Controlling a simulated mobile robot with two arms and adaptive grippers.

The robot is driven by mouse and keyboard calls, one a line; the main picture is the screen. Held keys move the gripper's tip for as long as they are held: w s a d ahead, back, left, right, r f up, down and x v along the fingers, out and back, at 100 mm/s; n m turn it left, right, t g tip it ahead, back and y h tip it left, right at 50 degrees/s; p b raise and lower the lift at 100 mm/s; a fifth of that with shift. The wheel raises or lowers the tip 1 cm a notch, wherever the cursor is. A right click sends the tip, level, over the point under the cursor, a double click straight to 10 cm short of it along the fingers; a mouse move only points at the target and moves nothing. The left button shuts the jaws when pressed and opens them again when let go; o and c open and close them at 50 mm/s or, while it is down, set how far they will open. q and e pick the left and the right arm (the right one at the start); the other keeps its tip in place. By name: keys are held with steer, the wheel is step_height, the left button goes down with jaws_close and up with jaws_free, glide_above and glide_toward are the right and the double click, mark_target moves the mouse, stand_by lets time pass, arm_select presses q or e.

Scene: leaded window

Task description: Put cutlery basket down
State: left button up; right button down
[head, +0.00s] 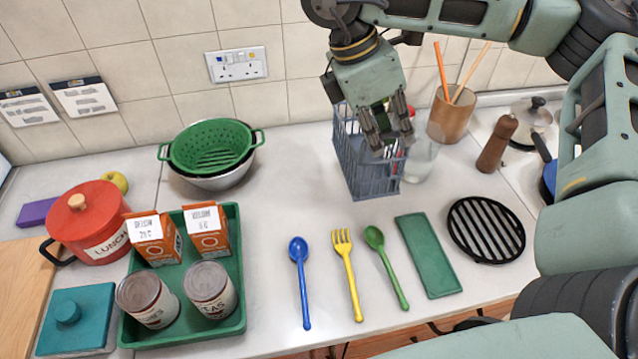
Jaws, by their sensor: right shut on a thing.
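The grey cutlery basket (372,179) is at the back of the worktop, right of the middle, and looks upright. My right gripper (388,148) points down at it, with its fingers at the basket's upper part, and is shut on it. The gripper hides part of the basket's rim and inside. I cannot tell whether the basket's base touches the worktop. A blue spoon (301,280), a yellow fork (349,274) and a green spoon (386,265) lie in front of it. My left gripper is not in view.
A clear glass (421,160) stands close to the basket's right, with a wooden utensil pot (451,115) behind. A green colander (210,148) sits in a metal bowl to the left. A green tray (239,275) holds cartons and tins. The worktop between colander and basket is clear.

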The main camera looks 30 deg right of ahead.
steer(key=shift+s+f, duration=0.1)
steer(key=shift+f, duration=0.1)
steer(key=w+a+f+p, duration=0.3)
steer(key=w+a+f, duration=0.3)
steer(key=w+f, duration=0.3)
steer(key=shift+w+f, duration=0.2)
steer(key=shift+f, duration=0.65)
steer(key=c, duration=1.8)
jaws_free()
steer(key=shift+a, duration=0.1)
steer(key=shift+c, duration=0.2)
steer(key=b+v, duration=0.2)
steer(key=v, duration=1)
